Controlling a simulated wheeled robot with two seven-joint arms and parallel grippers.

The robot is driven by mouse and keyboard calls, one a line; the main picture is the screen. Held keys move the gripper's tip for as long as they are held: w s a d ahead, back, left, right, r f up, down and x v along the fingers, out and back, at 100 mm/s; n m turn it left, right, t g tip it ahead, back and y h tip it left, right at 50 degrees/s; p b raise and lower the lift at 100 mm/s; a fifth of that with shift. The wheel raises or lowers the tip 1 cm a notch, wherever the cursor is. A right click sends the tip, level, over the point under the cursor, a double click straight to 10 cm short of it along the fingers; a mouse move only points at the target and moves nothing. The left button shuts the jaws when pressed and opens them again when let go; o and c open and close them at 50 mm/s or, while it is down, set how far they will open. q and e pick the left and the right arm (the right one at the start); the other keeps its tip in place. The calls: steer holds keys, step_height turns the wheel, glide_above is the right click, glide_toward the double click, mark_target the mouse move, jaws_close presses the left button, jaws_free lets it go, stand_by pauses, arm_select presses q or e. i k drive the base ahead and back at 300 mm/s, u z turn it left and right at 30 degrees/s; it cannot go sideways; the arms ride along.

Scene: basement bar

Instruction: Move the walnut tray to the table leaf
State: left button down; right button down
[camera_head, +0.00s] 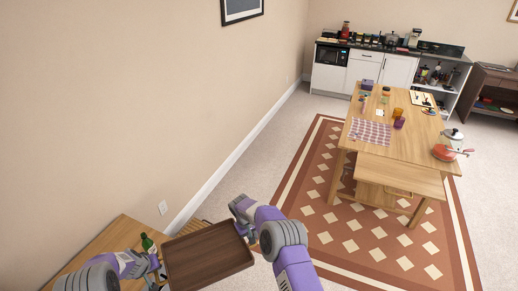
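The walnut tray (208,258) is a dark brown, rimmed, empty rectangle at the bottom of the head view. My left gripper (157,272) is at its left edge and appears shut on it. My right gripper (246,232) is at its right edge and also appears shut on it. The fingertips are small and partly hidden. The table leaf (400,178) is a bare, pale wooden panel at the near end of the big wooden table (400,146), far off to the right of both grippers.
A wooden surface (112,246) with a green bottle (148,243) is at lower left, beside the wall. A patterned red rug (340,238) lies under the big table. That table bears a checked cloth (370,132), cups and a red pot (444,152). The carpet between is clear.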

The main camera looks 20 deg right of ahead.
mark_target(398, 174)
steer(key=z, duration=0.45)
steer(key=i, duration=0.5)
steer(key=z, duration=1.3)
steer(key=i, duration=0.7)
steer(key=z, duration=0.55)
steer(key=i, duration=1.7)
steer(key=u, duration=0.3)
